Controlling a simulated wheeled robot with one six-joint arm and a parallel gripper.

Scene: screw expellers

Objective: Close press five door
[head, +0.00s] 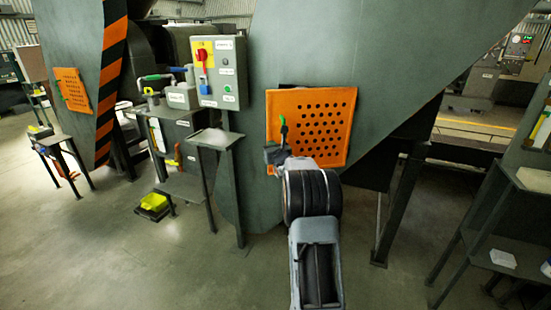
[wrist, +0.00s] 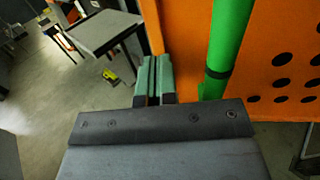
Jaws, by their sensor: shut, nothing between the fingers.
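The orange perforated door (head: 325,118) is on the big grey press in the middle of the head view. It stands slightly off the press face, with a dark gap showing along its upper left edge. Its upright green handle (head: 284,130) is near its left edge. My gripper (head: 272,155) is at the lower left of the door, beside the handle. In the wrist view the fingers of my gripper (wrist: 153,75) are shut and empty, just left of the green handle (wrist: 228,45). The orange door (wrist: 275,75) fills the right side. Whether they touch is unclear. No press number is readable.
A grey control box (head: 220,72) with a red switch and a small stand are left of the door. Another press with an orange door (head: 72,90) is farther left. A shelf (head: 495,215) stands at right. Open floor (head: 130,265) lies at lower left.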

